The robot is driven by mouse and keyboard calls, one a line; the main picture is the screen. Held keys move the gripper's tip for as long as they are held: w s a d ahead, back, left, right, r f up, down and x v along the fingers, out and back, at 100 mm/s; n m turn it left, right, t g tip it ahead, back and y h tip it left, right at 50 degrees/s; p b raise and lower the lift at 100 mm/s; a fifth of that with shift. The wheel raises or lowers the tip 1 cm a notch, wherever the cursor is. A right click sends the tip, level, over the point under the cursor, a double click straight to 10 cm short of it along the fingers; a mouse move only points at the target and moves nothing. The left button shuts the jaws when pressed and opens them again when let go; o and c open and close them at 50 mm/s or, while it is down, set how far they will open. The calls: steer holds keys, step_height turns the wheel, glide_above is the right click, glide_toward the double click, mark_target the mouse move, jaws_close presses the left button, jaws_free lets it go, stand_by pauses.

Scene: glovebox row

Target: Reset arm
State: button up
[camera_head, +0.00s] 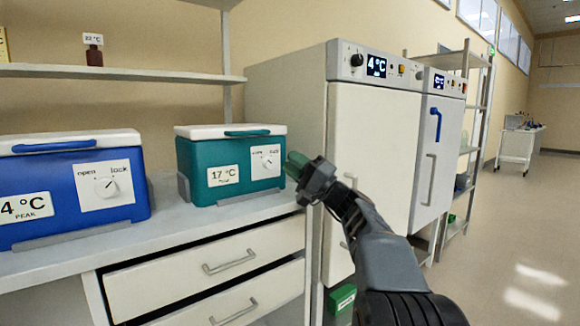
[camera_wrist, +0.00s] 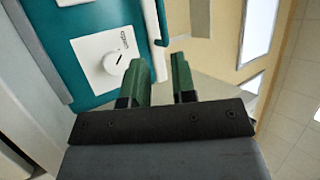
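My gripper (camera_head: 294,163) has green fingers and points left, close to the right end of the teal cooler (camera_head: 198,160). In the wrist view my gripper (camera_wrist: 160,75) has its two fingers apart with nothing between them. My arm reaches in from the lower right. The teal cooler has a white lid and a label reading 17 °C. Its lid looks closed. A white plate with a round knob (camera_head: 267,162) is on its front, and the knob also shows in the wrist view (camera_wrist: 117,64). I cannot tell whether the fingers touch the cooler.
A blue cooler (camera_head: 130,205) labelled 4 °C stands left on the bench (camera_head: 170,235), above drawers. White cabinets (camera_head: 372,150) stand to the right, one showing 4 °C. A small brown bottle (camera_head: 94,57) is on the shelf. Open floor (camera_head: 520,220) lies to the right.

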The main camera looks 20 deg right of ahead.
steer(key=s+a+r+n+g+h+p, duration=0.15)
steer(key=s+a+g+p, duration=0.3)
steer(key=a+p, duration=0.45)
steer(key=s+a+n+g+h+p, duration=0.1)
steer(key=s+a+g+h+p, duration=0.2)
steer(key=a+g+p, duration=0.55)
steer(key=s+d+n+g+h+p, duration=0.1)
steer(key=s+d+n+h+p, duration=0.1)
steer(key=s+h+p, duration=0.3)
steer(key=s+d+r+n+g+h+p, duration=0.1)
steer(key=s+h+p, duration=0.4)
steer(key=s+p, duration=0.6)
steer(key=d+n+p, duration=0.1)
steer(key=n+p, duration=0.1)
steer(key=p, duration=0.3)
steer(key=shift+s+d+h, duration=0.3)
steer(key=shift+d+h, duration=0.05)
steer(key=shift+d, duration=0.05)
steer(key=shift+o, duration=0.2)
